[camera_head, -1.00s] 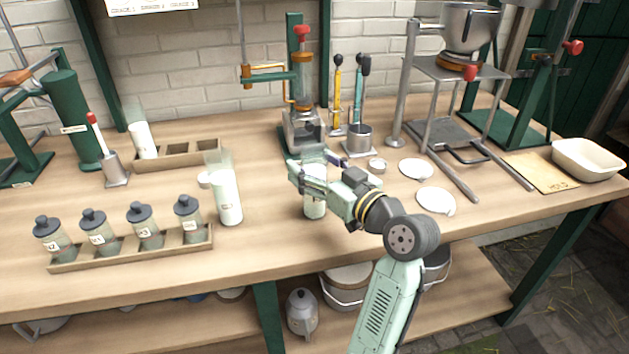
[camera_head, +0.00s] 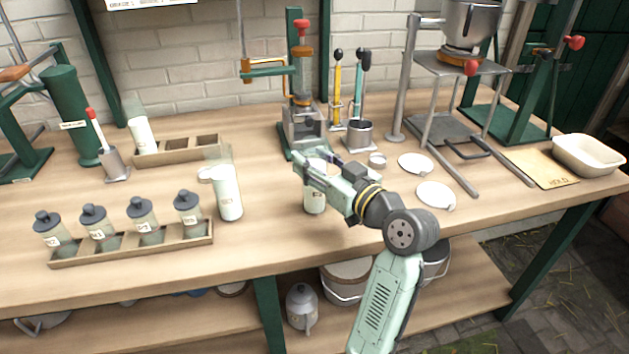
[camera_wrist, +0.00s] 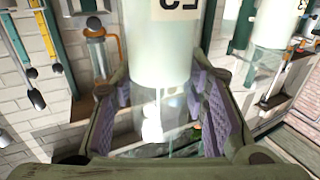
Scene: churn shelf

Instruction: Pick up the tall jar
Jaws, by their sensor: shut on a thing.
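A clear glass jar with white contents (camera_head: 315,200) is upright at the middle of the bench, and my gripper (camera_head: 311,165) is shut on it. Its top is hidden by my gripper in the head view. In the wrist view this jar (camera_wrist: 157,60) with a dark-lettered label is between the purple finger pads. I cannot tell whether its base touches the bench. Another tall glass jar with white contents (camera_head: 229,195) stands to the left, apart from my gripper; a similar jar shows at the right of the wrist view (camera_wrist: 277,25).
A wooden rack (camera_head: 135,248) with several lidded jars is at the front left. A compartment tray (camera_head: 178,156) holding a white-filled jar (camera_head: 142,137) is behind. A press (camera_head: 303,120), a metal cup (camera_head: 359,134) and white discs (camera_head: 435,194) stand around my arm.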

